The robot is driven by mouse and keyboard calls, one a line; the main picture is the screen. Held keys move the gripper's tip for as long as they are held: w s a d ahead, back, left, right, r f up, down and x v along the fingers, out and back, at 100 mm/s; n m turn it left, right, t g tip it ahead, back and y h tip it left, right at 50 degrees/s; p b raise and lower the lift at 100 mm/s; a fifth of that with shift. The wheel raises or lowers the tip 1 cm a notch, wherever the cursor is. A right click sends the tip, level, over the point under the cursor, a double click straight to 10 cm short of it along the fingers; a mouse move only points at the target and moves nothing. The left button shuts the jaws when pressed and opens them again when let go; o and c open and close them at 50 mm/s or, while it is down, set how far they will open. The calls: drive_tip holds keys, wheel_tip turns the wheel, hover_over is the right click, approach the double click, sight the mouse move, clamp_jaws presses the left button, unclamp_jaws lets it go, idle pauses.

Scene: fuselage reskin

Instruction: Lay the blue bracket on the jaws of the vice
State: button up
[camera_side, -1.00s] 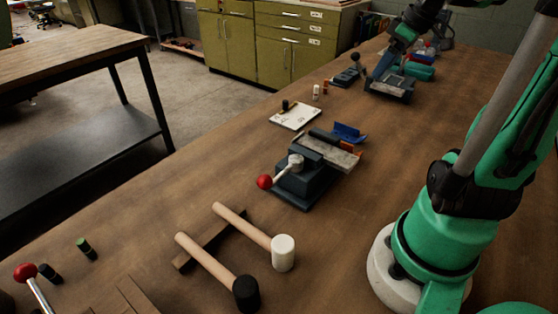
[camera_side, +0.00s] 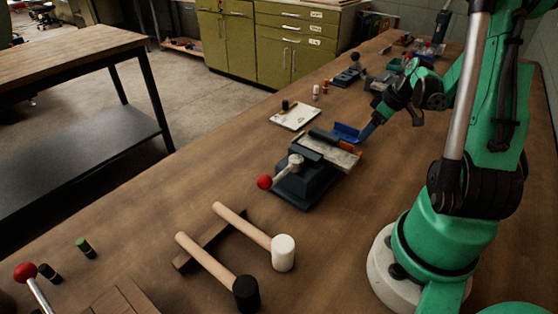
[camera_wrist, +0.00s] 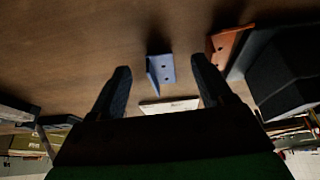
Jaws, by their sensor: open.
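The blue bracket (camera_side: 346,131) is a small angled piece on the bench just behind the vice in the side view. In the wrist view the blue bracket (camera_wrist: 160,69) lies between and beyond my open fingers, touching neither. My gripper (camera_side: 366,136) is close beside the bracket's right end in the side view. In the wrist view my gripper (camera_wrist: 161,82) shows two dark fingers spread apart with nothing held. The vice (camera_side: 305,182) is dark blue-grey with a red-knobbed handle, and an orange-brown piece (camera_wrist: 226,45) shows at its end.
A white board (camera_side: 295,116) lies left of the vice. Two mallets (camera_side: 283,252) lie in front of the vice. Small bottles (camera_side: 316,91) and dark fixtures (camera_side: 347,77) stand farther back. Bare bench lies right of the vice.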

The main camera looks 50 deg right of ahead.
sight(348, 134)
drive_tip(key=shift+x, duration=1.5)
clamp_jaws()
